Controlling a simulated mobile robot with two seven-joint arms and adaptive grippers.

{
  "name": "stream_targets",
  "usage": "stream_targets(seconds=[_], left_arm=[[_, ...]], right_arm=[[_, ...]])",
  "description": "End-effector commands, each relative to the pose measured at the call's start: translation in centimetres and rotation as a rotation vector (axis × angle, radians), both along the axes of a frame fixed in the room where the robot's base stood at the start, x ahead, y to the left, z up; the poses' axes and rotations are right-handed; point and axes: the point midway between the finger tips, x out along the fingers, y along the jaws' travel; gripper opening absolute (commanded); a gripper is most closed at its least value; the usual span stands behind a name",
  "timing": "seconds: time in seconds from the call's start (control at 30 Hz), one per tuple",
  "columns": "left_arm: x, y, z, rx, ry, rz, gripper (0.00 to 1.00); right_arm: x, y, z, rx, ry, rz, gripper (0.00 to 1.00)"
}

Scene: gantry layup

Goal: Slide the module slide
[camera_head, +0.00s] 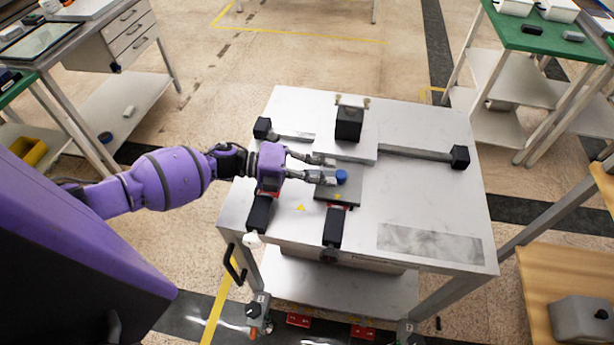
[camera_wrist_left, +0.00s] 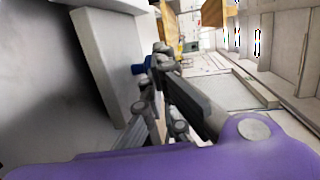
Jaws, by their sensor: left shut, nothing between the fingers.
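The slide unit stands on a silver metal table. A pale square carriage plate (camera_head: 345,147) with a black block (camera_head: 349,123) on it sits across a dark rail (camera_head: 415,154). In front of it lies a smaller grey plate (camera_head: 338,192) with a blue round knob (camera_head: 341,176). My left gripper (camera_head: 332,172) reaches in from the left, empty, with its fingertips close beside the knob; whether they touch it I cannot tell. In the left wrist view the fingers (camera_wrist_left: 153,80) show near a bit of blue knob (camera_wrist_left: 139,68). My right gripper is not in view.
Black end blocks (camera_head: 262,128) and (camera_head: 460,157) stand at the rail's ends. Two black blocks (camera_head: 260,212) and (camera_head: 333,227) stand near the front. The table top's right side (camera_head: 440,205) is mostly clear. A wooden-topped bench (camera_head: 560,275) is at the lower right.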

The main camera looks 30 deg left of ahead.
Motion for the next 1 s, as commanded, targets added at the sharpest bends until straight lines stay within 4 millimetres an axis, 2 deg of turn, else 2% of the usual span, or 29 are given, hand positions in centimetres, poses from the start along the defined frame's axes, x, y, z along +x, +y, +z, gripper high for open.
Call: stream_targets(seconds=[0.3, 0.5, 0.7, 1.0], left_arm=[[3.0, -10.3, 0.4, -0.006, -0.005, -0.005, 0.00], [4.4, -15.7, 0.2, -0.003, -0.003, -0.003, 0.00], [5.3, -19.2, 0.2, -0.001, -0.002, -0.002, 0.00], [5.8, -21.1, 0.1, -0.001, 0.000, -0.001, 0.00]], right_arm=[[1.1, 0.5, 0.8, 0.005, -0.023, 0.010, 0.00], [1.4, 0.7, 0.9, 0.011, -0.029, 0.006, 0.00], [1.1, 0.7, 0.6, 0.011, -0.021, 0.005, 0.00], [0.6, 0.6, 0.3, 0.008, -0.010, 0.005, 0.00]])
